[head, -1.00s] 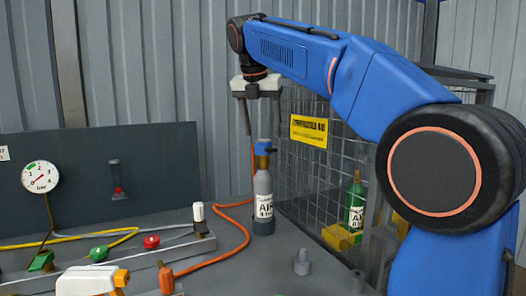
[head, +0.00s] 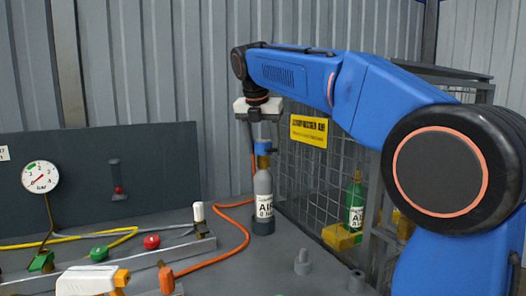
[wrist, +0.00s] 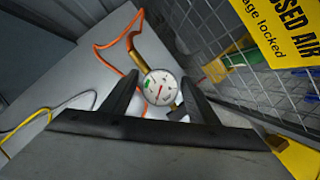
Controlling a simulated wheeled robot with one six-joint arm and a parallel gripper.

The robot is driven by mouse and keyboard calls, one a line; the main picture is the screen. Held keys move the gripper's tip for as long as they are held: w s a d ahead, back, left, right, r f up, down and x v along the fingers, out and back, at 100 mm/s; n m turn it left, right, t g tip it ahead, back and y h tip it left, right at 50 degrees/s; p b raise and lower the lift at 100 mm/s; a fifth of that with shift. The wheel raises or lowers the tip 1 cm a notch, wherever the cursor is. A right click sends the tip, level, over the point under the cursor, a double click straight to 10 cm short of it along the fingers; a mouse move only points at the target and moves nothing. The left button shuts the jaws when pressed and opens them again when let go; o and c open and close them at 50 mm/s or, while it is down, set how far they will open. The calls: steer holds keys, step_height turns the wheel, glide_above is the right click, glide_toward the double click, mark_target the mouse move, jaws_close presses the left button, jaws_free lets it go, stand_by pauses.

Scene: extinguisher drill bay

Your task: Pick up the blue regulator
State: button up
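The blue regulator (head: 264,147) sits on top of the grey air cylinder (head: 263,190), which stands upright at the back of the bench by the mesh cage. My gripper (head: 262,128) is directly above it, pointing down. In the wrist view my gripper (wrist: 161,80) is open, with a dark finger on each side of a round white gauge dial (wrist: 160,88) with a red needle. The dial hides most of what is below it. I cannot tell whether either finger touches the regulator.
An orange hose (head: 247,238) curves across the bench beside the cylinder. The mesh cage (head: 308,180) with a yellow sign (head: 309,130) stands close on the right. A green cylinder (head: 355,205) is behind the mesh. A manifold with coloured knobs (head: 151,241) is at the left.

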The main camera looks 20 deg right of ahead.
steer(key=c, duration=0.8)
steer(key=shift+o, duration=0.2)
step_height(320, 180, up, 10)
steer(key=shift+r, duration=0.1)
